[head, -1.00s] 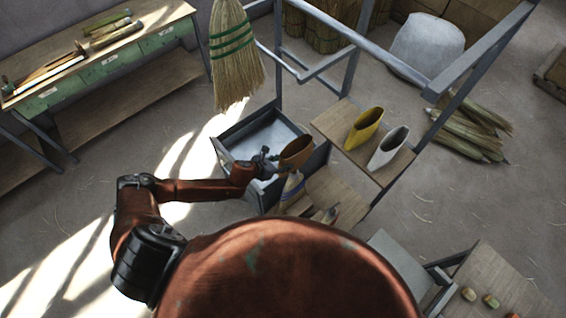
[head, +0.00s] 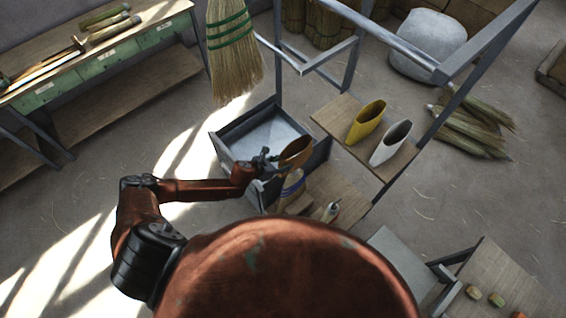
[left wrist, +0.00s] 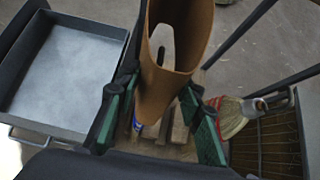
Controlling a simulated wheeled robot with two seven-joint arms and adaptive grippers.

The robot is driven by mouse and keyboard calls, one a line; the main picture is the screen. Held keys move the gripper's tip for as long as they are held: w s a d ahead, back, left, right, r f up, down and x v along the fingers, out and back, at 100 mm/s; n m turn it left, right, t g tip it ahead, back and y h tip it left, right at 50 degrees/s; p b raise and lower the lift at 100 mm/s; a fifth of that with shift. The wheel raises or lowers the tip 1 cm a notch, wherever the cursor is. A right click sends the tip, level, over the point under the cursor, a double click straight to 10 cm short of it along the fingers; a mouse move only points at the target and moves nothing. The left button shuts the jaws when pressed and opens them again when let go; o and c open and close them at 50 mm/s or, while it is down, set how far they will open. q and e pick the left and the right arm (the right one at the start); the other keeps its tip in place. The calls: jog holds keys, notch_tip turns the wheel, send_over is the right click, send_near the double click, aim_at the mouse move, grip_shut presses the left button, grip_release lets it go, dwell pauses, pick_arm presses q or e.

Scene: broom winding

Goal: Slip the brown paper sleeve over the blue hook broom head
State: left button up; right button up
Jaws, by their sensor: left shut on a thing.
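The brown paper sleeve (head: 297,152) is held by my left gripper (head: 268,160), above the low wooden stand. In the left wrist view the open-ended sleeve (left wrist: 180,45) stands between the green-padded fingers of my left gripper (left wrist: 160,118). A broom head with a blue band (head: 292,184) sits just below the sleeve in the head view, apart from it or overlapped by it; I cannot tell. In the left wrist view only a small blue bit (left wrist: 138,126) shows beside the sleeve's lower end; the rest is hidden. My right gripper is not in view.
A grey metal tray (head: 235,145) lies left of the sleeve. A yellow sleeve (head: 367,121) and a white sleeve (head: 391,143) stand on a wooden shelf (head: 340,113). A red-stitched broom head (left wrist: 232,112) is close to the right. A green-banded broom (head: 232,60) hangs in front.

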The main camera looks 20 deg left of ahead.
pick_arm(q)
jog(key=shift+f+b, duration=0.65)
jog(key=shift+f, duration=0.35)
jog(key=b, duration=0.7)
send_over(286, 185)
jog(key=s+a, duration=0.1)
jog(key=s, duration=0.1)
jog(key=shift+w+f, duration=0.15)
jog(key=shift+f, duration=2.15)
jog(key=shift+w+f, duration=0.1)
jog(key=shift+f, duration=2.15)
jog(key=shift+f+b, duration=3.3)
jog(key=shift+f, duration=0.8)
jog(key=shift+f+b, duration=1.95)
jog(key=shift+f, duration=0.45)
jog(key=shift+f, duration=0.1)
